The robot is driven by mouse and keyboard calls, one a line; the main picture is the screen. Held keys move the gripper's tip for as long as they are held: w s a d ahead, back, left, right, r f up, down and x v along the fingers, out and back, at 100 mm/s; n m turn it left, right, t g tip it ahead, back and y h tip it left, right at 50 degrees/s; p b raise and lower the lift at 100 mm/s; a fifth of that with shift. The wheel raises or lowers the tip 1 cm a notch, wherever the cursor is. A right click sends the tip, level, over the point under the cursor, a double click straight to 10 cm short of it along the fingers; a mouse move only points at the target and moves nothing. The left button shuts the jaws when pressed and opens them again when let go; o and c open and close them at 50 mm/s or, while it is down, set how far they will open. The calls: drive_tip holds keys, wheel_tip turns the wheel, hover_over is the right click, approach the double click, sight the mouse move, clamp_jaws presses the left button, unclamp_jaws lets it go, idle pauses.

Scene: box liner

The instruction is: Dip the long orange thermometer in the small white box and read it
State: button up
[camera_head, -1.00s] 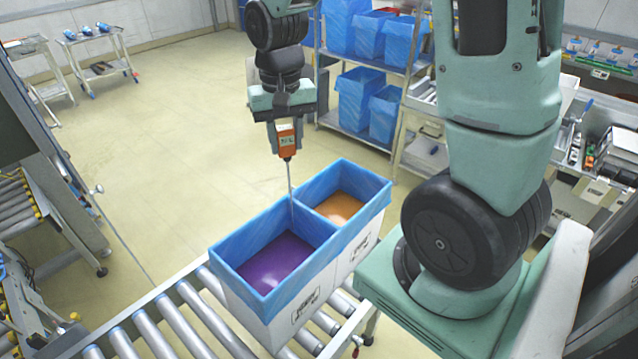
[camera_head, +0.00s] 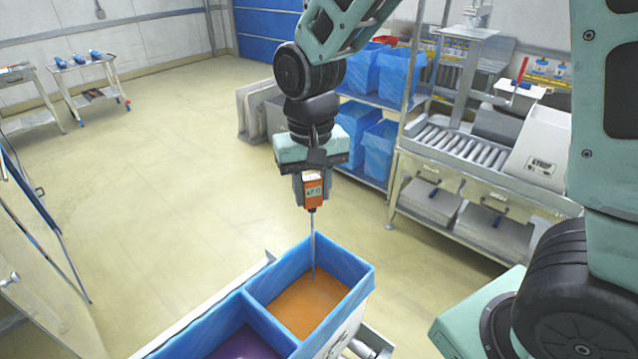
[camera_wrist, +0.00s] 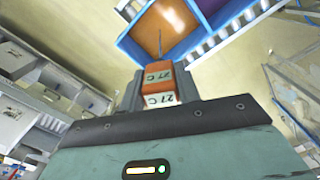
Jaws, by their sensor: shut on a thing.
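My gripper (camera_head: 311,185) is shut on the orange thermometer (camera_head: 313,192), which hangs upright with its long thin probe downward. Below it stands the small white box (camera_head: 345,335) with a blue liner and orange contents. The probe tip shows against the orange contents, near the far side; I cannot tell whether it touches them. In the wrist view, the thermometer (camera_wrist: 157,78) sits between the fingers and its display reads 27 C. The probe points at the orange contents there too.
A blue-lined box with purple contents (camera_head: 245,345) adjoins the small box at lower left. A shelf with blue-lined bins (camera_head: 378,150) and a roller bench (camera_head: 455,145) stand behind to the right. Open floor (camera_head: 170,200) lies at left.

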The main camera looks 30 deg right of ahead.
sight(313, 278)
drive_tip(key=shift+f+b, duration=9.35)
drive_tip(key=shift+f, duration=4)
drive_tip(key=shift+r, duration=0.1)
wheel_tip(313, 278, up, 25)
drive_tip(key=p, duration=2.1)
